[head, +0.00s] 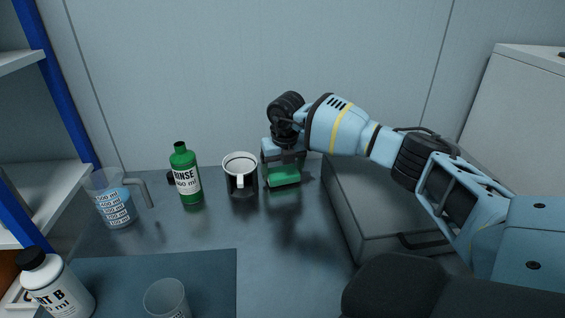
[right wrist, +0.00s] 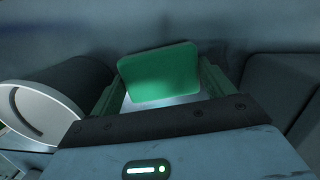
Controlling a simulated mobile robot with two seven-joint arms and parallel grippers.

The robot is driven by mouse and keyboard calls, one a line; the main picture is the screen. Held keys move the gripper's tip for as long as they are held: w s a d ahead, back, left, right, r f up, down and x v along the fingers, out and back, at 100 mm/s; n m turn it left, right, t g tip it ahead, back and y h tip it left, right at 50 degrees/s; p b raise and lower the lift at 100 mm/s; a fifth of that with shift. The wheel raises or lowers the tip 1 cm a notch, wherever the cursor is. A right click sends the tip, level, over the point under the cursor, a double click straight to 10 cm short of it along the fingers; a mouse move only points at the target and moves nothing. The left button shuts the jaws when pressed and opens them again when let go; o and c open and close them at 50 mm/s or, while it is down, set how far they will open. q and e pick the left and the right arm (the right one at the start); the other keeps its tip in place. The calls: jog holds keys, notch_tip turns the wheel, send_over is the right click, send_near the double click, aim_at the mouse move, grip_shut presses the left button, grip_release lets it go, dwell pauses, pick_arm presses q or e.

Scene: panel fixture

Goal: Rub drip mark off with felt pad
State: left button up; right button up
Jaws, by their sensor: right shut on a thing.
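A green felt pad (head: 284,176) is held in my right gripper (head: 284,163), low near the back wall panel and just right of the dark mug. In the right wrist view the pad (right wrist: 160,73) sits between the two fingers, its broad green face showing. The right gripper is shut on it. I cannot tell whether the pad touches the table or the wall. I see no drip mark in either view; the pad or gripper may hide it. My left gripper is not in view.
A dark mug with a white rim (head: 241,176) stands close left of the pad. A green rinse bottle (head: 186,178), a measuring jug (head: 114,203), a white bottle (head: 58,290) and a clear cup (head: 167,300) stand further left. A grey case (head: 375,215) lies right.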

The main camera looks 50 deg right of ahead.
aim_at(294, 171)
jog(key=shift+f, duration=0.3)
jog(key=shift+s+d+r+p, duration=0.15)
jog(key=shift+s+d+p, duration=0.5)
jog(key=shift+s+d, duration=0.35)
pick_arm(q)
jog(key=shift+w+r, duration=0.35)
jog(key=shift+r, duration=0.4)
pick_arm(e)
jog(key=shift+d, duration=0.15)
jog(key=shift+s+d, duration=0.1)
